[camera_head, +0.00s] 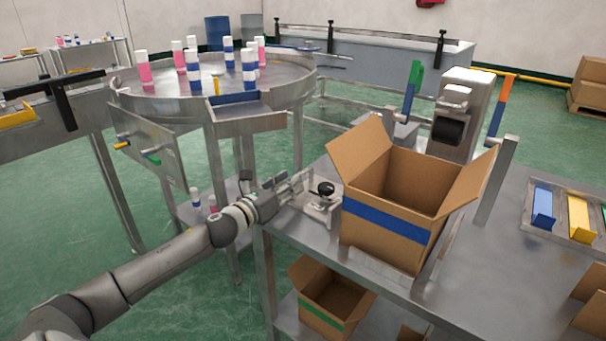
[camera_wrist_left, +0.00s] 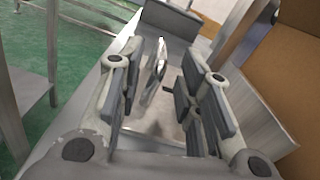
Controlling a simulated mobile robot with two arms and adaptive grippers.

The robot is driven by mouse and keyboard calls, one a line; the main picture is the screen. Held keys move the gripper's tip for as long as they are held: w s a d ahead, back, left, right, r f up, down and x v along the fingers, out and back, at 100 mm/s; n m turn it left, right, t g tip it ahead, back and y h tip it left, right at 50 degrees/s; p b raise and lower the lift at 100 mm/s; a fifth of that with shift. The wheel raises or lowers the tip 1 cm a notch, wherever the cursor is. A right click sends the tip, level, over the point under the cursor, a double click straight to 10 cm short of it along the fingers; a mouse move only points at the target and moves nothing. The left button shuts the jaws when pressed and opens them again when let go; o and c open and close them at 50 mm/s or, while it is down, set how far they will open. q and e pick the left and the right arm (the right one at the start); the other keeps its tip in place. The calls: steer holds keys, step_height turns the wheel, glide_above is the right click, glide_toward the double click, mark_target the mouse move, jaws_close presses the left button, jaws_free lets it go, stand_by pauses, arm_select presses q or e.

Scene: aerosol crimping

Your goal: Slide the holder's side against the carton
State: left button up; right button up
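The open brown carton (camera_head: 385,232) with a blue band stands on the metal table, flaps spread. It also shows at the right of the left wrist view (camera_wrist_left: 298,75). A pale metal piece with a black knob (camera_head: 325,188), apparently part of the holder, sits at the carton's left. A metal wall (camera_wrist_left: 262,128) lies close to the carton in the wrist view; I cannot tell whether they touch. My left gripper (camera_head: 296,186) is at the knobbed piece. Its fingers (camera_wrist_left: 160,85) are apart, with a thin upright metal plate (camera_wrist_left: 157,62) between them. My right gripper is not in view.
A round metal turntable (camera_head: 190,98) with several pink and blue cans stands behind my left arm. A grey machine (camera_head: 462,100) stands behind the carton. A tray (camera_head: 540,232) with colored pieces lies at the right. Another carton (camera_head: 330,300) sits below the tabletop.

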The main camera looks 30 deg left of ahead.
mark_target(303, 174)
arm_select(q)
steer(key=shift+w+d, duration=0.15)
steer(key=shift+w, duration=1.4)
steer(key=shift+w+d, duration=0.1)
steer(key=shift+w, duration=1.45)
jaws_close()
